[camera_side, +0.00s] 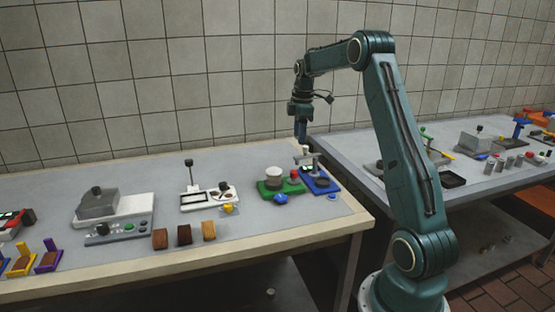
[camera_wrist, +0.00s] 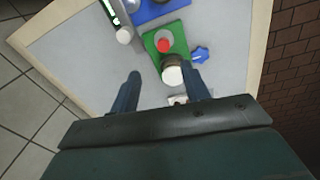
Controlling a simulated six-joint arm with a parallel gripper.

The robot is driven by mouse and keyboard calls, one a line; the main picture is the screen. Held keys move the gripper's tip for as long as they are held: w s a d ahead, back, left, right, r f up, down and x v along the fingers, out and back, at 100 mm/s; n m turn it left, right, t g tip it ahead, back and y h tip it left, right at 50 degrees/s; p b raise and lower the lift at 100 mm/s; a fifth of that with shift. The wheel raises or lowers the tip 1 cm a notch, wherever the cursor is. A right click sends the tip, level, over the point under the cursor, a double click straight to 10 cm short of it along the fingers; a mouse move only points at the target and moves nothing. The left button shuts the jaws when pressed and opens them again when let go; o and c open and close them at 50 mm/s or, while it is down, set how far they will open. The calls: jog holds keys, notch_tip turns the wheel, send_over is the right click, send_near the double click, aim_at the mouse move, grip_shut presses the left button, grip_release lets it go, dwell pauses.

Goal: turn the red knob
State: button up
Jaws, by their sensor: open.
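The red knob (camera_side: 295,174) is small and stands on a green base (camera_side: 293,188) near the right end of the left table. In the wrist view the red knob (camera_wrist: 163,44) shows from above on the green base (camera_wrist: 178,36). A white, round-topped cylinder (camera_side: 273,172) stands on the same base, left of the knob in the side view. My gripper (camera_side: 302,136) hangs above this end of the table, clear of the knob. In the wrist view my gripper (camera_wrist: 162,73) is open, its fingers apart with the white cylinder (camera_wrist: 172,76) showing between them.
A blue base (camera_side: 328,187) with a small device stands right of the green one. A blue star-shaped piece (camera_side: 281,198) lies in front. Brown blocks (camera_side: 184,235) and a grey boxy machine (camera_side: 97,203) stand further left. A second table is at right.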

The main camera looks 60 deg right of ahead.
aim_at(294, 172)
jog(key=shift+s+a+f+m+t+h, duration=0.1)
jog(key=shift+s+a+m+t, duration=0.2)
jog(key=shift+s+m+t, duration=0.85)
jog(key=shift+s+a+f+m+t+h, duration=0.1)
jog(key=shift+s+a+m, duration=0.25)
jog(key=shift+m, duration=1.7)
jog(key=shift+s+a+f+m+t+h, duration=0.1)
jog(key=shift+s+a+m+t, duration=0.15)
jog(key=shift+s+m+t, duration=0.9)
jog(key=shift+w+f+m+g, duration=0.1)
jog(key=shift+w+m+g, duration=0.35)
jog(key=shift+g, duration=0.05)
jog(key=x, duration=1.3)
jog(key=shift+f, duration=0.35)
jog(key=c, duration=1)
